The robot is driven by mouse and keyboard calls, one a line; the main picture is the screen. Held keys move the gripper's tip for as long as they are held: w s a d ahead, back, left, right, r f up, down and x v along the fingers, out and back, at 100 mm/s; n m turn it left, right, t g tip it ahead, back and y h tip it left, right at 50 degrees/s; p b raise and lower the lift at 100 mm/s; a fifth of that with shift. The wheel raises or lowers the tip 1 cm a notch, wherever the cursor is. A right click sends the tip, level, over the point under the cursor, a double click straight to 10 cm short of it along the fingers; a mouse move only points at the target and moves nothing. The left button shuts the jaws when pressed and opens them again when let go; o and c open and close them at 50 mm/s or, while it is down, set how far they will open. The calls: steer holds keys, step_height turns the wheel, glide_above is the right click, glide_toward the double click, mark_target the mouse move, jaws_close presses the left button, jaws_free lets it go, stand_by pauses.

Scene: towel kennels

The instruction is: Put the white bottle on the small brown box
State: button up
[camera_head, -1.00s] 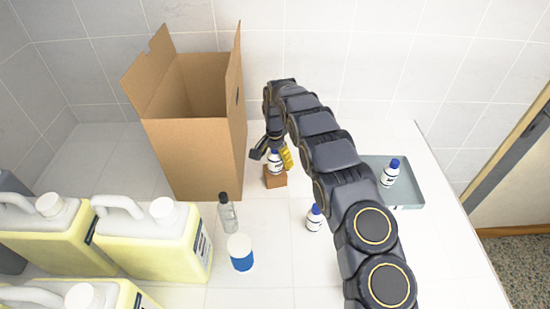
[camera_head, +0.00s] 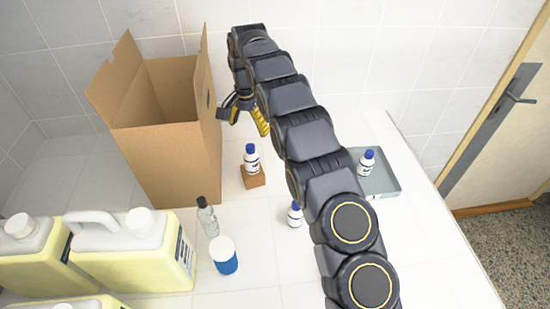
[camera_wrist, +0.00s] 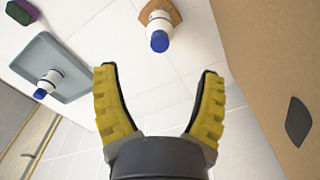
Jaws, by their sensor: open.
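A white bottle (camera_head: 251,158) with a blue cap stands upright on the small brown box (camera_head: 254,181), right of the large carton. In the wrist view the same bottle (camera_wrist: 159,30) shows at the top, with the brown box (camera_wrist: 168,7) partly hidden beneath it. My gripper (camera_head: 244,115) is open and empty, above and behind the bottle and apart from it. In the wrist view its yellow fingers (camera_wrist: 160,95) are spread with nothing between them. A similar white bottle (camera_head: 367,163) is in the grey tray (camera_head: 388,185), and another (camera_head: 295,214) stands on the table beside my arm.
A large open carton (camera_head: 170,160) stands left of my gripper, close to it. A clear bottle (camera_head: 207,218) and a blue-and-white jar (camera_head: 224,256) stand in front. Large yellow jugs (camera_head: 140,255) fill the front left. A tiled wall is behind.

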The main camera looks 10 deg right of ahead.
steer(key=s+d+r+n, duration=0.1)
steer(key=s+d+r, duration=0.3)
steer(key=s+r, duration=0.3)
steer(key=s+d+r+n, duration=0.1)
steer(key=s+d+r, duration=0.35)
steer(key=s, duration=0.55)
steer(key=s+d+n+g, duration=0.1)
steer(key=s+n, duration=0.4)
steer(key=s, duration=2.2)
steer(key=shift+f+g, duration=0.3)
steer(key=shift+f, duration=0.15)
